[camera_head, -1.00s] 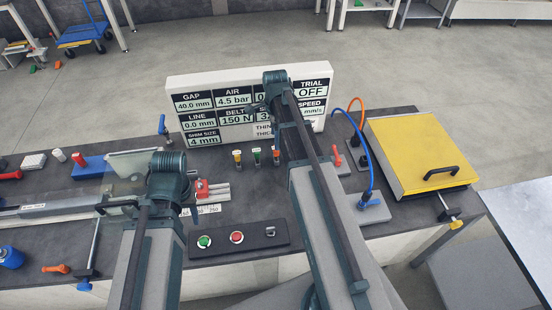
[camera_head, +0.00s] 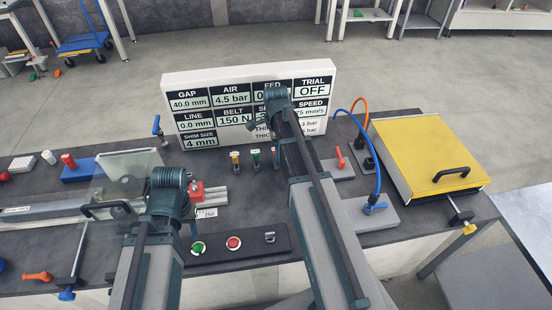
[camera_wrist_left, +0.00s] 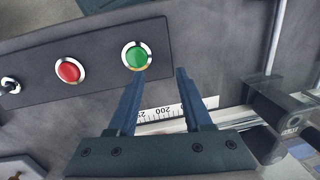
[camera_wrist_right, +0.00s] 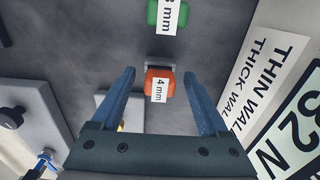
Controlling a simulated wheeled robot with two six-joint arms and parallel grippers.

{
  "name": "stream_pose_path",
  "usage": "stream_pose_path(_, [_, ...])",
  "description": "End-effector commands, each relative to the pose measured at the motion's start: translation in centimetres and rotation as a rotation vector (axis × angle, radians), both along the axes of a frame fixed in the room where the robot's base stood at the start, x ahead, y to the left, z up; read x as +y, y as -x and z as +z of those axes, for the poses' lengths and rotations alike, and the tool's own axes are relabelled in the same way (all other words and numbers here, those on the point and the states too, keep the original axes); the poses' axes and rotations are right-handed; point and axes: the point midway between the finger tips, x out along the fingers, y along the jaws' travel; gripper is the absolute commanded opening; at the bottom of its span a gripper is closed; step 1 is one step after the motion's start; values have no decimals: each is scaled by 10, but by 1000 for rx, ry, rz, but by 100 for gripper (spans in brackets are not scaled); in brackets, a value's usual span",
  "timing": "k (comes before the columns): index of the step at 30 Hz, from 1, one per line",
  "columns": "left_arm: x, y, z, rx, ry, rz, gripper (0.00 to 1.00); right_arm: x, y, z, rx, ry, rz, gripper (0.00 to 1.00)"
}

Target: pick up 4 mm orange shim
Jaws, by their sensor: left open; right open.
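The orange shim (camera_wrist_right: 159,83), labelled 4 mm, stands in the right wrist view just beyond and between the fingers of my right gripper (camera_wrist_right: 160,90). My right gripper is open, with a finger on either side and gaps to the shim. In the head view my right arm hides the orange shim. My left gripper (camera_wrist_left: 154,85) is open and empty above the bench, near the green button (camera_wrist_left: 137,56) and a printed scale. The left gripper's fingertips are hidden in the head view behind my arm.
A green shim (camera_wrist_right: 167,14) stands beside the orange one; it also shows in the head view (camera_head: 256,157), beside a yellow-topped one (camera_head: 235,159). The sign board (camera_head: 250,105) stands close behind. A yellow-lidded box (camera_head: 425,155) and blue hose (camera_head: 375,165) are to the right.

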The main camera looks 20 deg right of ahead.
Motion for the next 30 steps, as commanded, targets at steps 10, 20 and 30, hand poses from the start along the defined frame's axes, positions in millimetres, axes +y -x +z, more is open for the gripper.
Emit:
stream_pose_path(10, [0,0,1,0,0,0,50,0,0,1,0,0,0,45])
stream_pose_path(20, [0,0,1,0,0,0,50,0,0,1,0,0,0,0])
stream_pose_path(30, [0,0,3,0,0,0,50,0,0,3,0,0,0,0])
